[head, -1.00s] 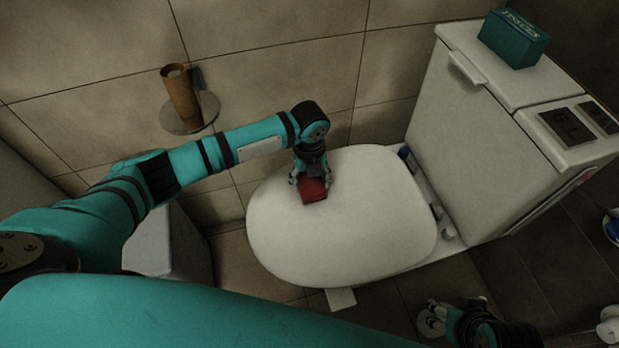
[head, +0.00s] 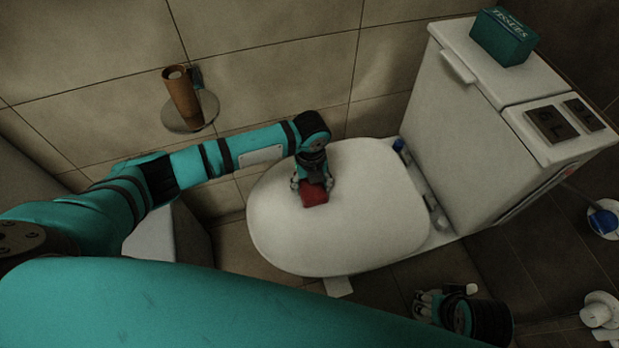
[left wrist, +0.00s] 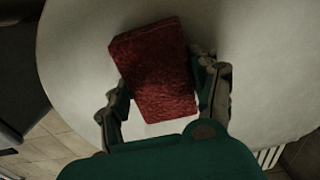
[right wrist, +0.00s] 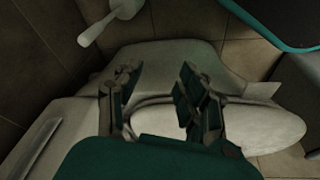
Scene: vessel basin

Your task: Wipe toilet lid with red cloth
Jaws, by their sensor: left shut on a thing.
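The closed white toilet lid (head: 370,215) lies in the middle of the head view. My left gripper (head: 313,187) is shut on the red cloth (head: 314,196), a block-like red piece, at the lid's upper left part. In the left wrist view the red cloth (left wrist: 158,75) sits between the fingers over the white lid (left wrist: 80,60); I cannot tell whether it presses on the surface. My right gripper (head: 428,303) is low at the right, beside the toilet, apart from the lid. In the right wrist view its fingers (right wrist: 158,95) are spread with nothing between them.
The white tank (head: 465,130) stands right of the lid, with a teal tissue box (head: 503,36) and a button panel (head: 552,122) on top. A brown cup (head: 181,95) sits on a round wall shelf (head: 190,124). A white brush holder (head: 598,312) stands at lower right.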

